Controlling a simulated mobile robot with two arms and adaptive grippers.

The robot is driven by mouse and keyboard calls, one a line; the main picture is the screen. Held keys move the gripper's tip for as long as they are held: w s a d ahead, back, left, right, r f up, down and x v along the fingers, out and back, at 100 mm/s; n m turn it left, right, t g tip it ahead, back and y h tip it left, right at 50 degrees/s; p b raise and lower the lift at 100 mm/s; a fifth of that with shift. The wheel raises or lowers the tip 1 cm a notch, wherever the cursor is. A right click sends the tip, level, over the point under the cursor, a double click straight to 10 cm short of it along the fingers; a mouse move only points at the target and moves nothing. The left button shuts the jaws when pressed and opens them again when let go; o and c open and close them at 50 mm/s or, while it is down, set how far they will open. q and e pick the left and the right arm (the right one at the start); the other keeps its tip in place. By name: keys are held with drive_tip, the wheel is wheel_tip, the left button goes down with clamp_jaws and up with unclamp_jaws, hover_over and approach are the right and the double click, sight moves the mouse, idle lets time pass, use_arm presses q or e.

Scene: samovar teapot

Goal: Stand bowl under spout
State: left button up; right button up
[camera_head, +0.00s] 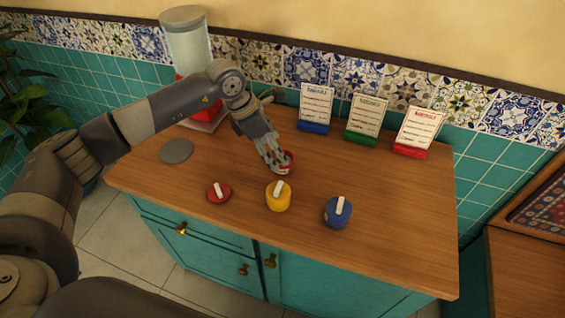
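A small red bowl-like vessel (290,157) with a pale patch stands on the wooden counter, partly covered by my gripper's fingers. My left gripper (276,166) points down at it; its fingertips overlap the vessel's left side, and whether they grip it is unclear. A tall urn (188,45) with a pale see-through cylinder and red lower part stands at the back left. My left arm crosses in front of it, and I cannot make out its spout. A flat grey disc (177,151) lies on the counter in front of the urn. My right gripper is not in view.
Red (219,195), yellow (278,201) and blue (337,217) pots, each with a pale stick-like piece on top, stand along the front. Cards in blue (313,127), green (361,135) and red (411,150) stands line the back. The counter's right part (410,225) is clear.

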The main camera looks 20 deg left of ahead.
use_arm(q)
drive_tip(key=shift+w+d+f, duration=0.1)
drive_tip(key=shift+d+f, duration=0.15)
drive_tip(key=shift+f, duration=0.3)
drive_tip(key=p+x, duration=0.1)
drive_tip(key=x, duration=0.2)
drive_tip(key=shift+w+d+f, duration=0.2)
drive_tip(key=shift+f, duration=0.05)
drive_tip(key=shift+w+d+f, duration=0.1)
drive_tip(key=shift+f, duration=0.25)
drive_tip(key=shift+c, duration=0.6)
drive_tip(key=c, duration=1.1)
drive_tip(key=shift+c, duration=0.8)
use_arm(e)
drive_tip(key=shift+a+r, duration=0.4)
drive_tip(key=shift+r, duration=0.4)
use_arm(q)
drive_tip(key=shift+r, duration=0.1)
